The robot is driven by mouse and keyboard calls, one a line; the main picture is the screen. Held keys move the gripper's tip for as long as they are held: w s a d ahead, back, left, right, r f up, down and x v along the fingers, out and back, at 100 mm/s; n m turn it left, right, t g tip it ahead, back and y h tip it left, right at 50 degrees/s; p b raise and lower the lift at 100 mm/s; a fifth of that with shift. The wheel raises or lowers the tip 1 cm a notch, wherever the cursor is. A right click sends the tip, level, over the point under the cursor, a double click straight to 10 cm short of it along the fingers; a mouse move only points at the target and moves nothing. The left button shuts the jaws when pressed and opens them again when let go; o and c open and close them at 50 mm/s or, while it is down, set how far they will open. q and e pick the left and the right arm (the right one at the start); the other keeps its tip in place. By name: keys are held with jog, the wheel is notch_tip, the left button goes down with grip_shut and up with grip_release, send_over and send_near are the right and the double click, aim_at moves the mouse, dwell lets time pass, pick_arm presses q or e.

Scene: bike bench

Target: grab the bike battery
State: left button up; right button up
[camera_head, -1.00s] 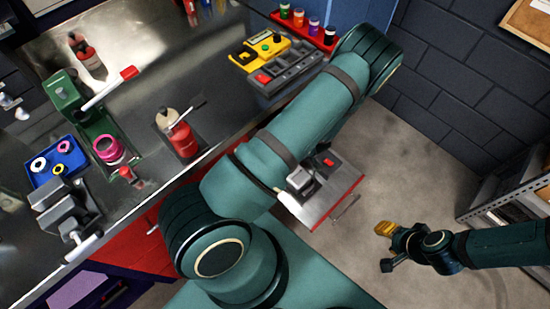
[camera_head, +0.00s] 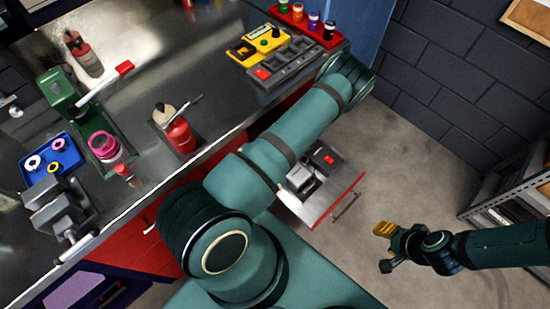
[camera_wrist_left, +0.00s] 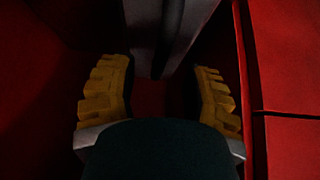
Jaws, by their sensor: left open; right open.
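I cannot identify the bike battery with certainty. An open drawer with a red front (camera_head: 340,203) holds a pale grey block (camera_head: 299,177) and a dark item with a red patch (camera_head: 328,160). My left arm crosses the head view, and its gripper is hidden there. In the left wrist view my left gripper (camera_wrist_left: 160,95) is open, with yellow ridged fingers apart. A dark grey shape (camera_wrist_left: 165,35) lies beyond and partly between them, with red surfaces around; contact cannot be told. My right gripper (camera_head: 383,248) is open and empty above the floor, right of the drawer.
The workbench (camera_head: 225,95) carries a grey vise (camera_head: 62,208), a red bottle (camera_head: 179,135), a yellow tray (camera_head: 258,43) and a grey tray with a red patch (camera_head: 283,64). Metal shelving (camera_head: 490,207) stands at right. The floor between is clear.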

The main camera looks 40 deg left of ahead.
pick_arm(q)
jog(key=shift+x, duration=1.55)
jog(key=shift+o, duration=0.2)
jog(key=shift+d, duration=0.1)
grip_shut()
